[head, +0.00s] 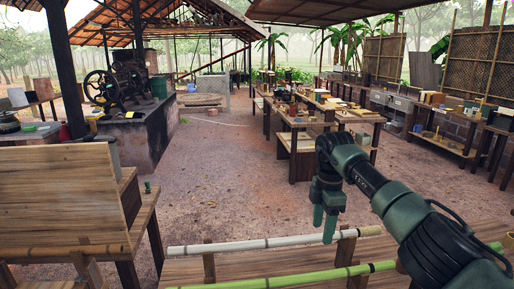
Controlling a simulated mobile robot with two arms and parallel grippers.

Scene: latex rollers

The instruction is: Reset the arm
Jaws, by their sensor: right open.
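My right arm (415,225) comes in from the lower right and bends at a dark green joint. My right gripper (324,224) hangs from it with its fingers pointing down. It is open, with a small gap between the fingers and nothing seen in it. The fingertips appear in front of or above a pale pole (265,243); whether they touch it I cannot tell. My left arm and left gripper are not in view.
A green bamboo pole (300,279) runs along the near edge. A wooden bench (60,205) stands at left, with a masonry block bearing roller machinery (115,88) behind it. Long work tables (300,145) stand beyond my gripper. The dirt floor (220,180) between them is open.

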